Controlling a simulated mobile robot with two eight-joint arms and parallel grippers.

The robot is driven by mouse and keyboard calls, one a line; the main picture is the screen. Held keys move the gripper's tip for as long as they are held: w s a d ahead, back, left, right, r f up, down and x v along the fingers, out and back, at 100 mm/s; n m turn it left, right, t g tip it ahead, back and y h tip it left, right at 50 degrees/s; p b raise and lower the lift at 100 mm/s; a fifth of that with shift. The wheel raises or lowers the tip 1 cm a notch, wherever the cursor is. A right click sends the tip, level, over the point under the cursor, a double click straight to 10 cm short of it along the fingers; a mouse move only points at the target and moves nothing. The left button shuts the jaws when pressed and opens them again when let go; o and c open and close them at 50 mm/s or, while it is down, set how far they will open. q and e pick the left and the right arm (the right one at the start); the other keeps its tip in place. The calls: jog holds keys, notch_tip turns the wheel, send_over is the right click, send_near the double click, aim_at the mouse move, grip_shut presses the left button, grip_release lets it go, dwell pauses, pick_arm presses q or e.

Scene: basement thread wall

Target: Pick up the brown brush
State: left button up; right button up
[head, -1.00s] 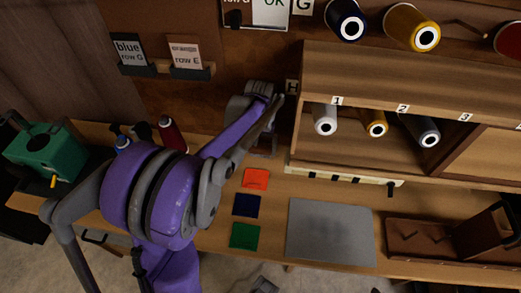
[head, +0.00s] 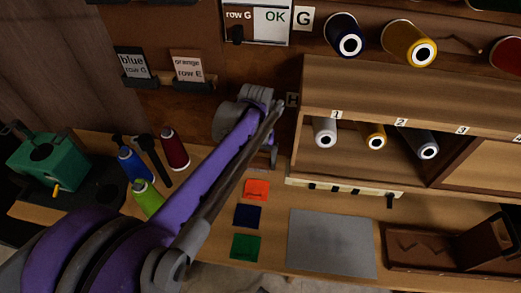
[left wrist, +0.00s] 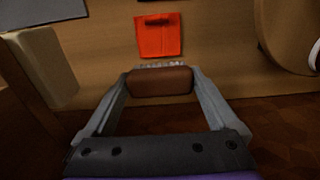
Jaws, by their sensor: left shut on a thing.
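My left gripper (head: 268,152) is above the back of the bench in the head view, just behind the orange square. In the left wrist view its two grey fingers are shut on the brown brush (left wrist: 160,82), whose brown body spans the gap between them. A pale, bristly edge of the brush shows on its far side. In the head view the brush is hidden or too small to make out. My right gripper is in neither view.
Orange (head: 256,190), navy (head: 247,215) and green (head: 245,246) squares lie beside a grey mat (head: 331,243). Thread spools (head: 174,150) stand left of my arm. A cubby shelf (head: 390,95) stands close right of the gripper. A brown tray (head: 425,265) is at right.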

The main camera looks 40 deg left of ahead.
pick_arm(q)
jog(key=s+d, duration=0.6)
jog(key=s, duration=0.6)
jog(key=shift+d+p, duration=0.3)
jog(key=shift+p, duration=0.05)
jog(key=o, duration=0.8)
jog(key=c, duration=0.6)
jog(key=shift+s, duration=0.15)
